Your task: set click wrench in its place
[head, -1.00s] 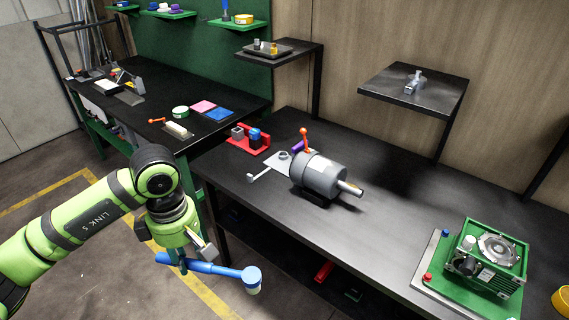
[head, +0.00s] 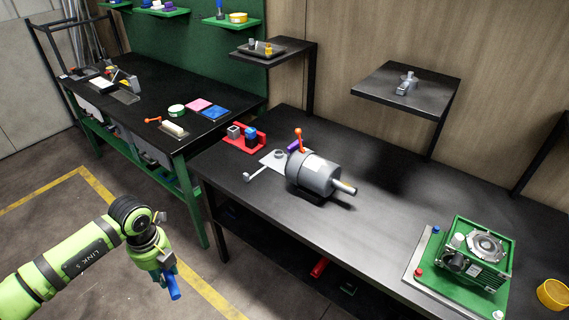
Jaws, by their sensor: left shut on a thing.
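My left gripper (head: 165,266) is low at the left, over the floor and in front of the tables. It is shut on a blue tool, the click wrench (head: 173,286), whose blue end points down and toward the camera. The rest of the wrench is hidden behind the gripper or foreshortened. The wrench is apart from both tables. My right gripper is not in view. I cannot tell from this view which spot is the wrench's place.
A black table (head: 385,222) carries a grey motor (head: 314,174), a red holder (head: 244,139) and a green machine (head: 477,262). Another black table (head: 130,118) at the left back holds pink and blue pads. Floor with a yellow line (head: 112,203) is clear around my left arm.

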